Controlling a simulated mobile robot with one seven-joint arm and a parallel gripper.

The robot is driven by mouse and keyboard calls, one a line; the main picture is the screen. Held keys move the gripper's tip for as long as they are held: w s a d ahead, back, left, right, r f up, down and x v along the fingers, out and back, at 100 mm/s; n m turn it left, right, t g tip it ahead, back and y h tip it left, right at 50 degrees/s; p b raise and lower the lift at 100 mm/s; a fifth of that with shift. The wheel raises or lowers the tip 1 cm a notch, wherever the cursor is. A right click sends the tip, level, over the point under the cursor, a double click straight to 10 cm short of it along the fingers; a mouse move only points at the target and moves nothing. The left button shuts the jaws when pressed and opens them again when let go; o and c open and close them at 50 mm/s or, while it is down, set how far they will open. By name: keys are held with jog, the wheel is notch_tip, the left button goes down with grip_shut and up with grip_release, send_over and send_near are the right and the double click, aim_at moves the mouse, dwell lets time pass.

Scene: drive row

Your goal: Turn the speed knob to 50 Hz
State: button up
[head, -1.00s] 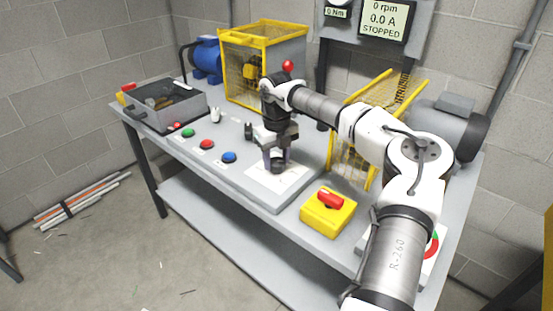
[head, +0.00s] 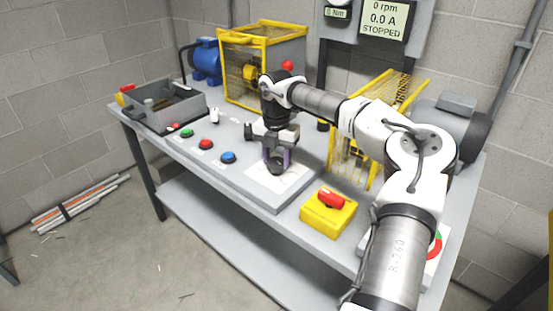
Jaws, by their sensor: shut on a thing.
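The speed knob (head: 277,169) is a dark round knob on a pale dial plate (head: 294,181) at the front middle of the grey bench. My gripper (head: 277,160) points straight down over it, and its fingers are shut on the knob. The fingers and wrist hide most of the knob, so its pointer cannot be seen. The dial's marks are too small to read. The wall display (head: 384,19) reads 0 rpm, 0.0 A and STOPPED.
Green (head: 187,132), red (head: 206,144) and blue (head: 228,157) buttons line the bench front left of the dial. A yellow box with a red switch (head: 328,211) stands close on the right. A yellow cage (head: 262,67) and a mesh guard (head: 350,155) stand behind.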

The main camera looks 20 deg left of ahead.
aim_at(276, 161)
jog(key=shift+m, duration=1.3)
jog(key=o, duration=1)
notch_tip(276, 161, up, 14)
jog(key=b, duration=0.1)
jog(key=shift+f, duration=0.1)
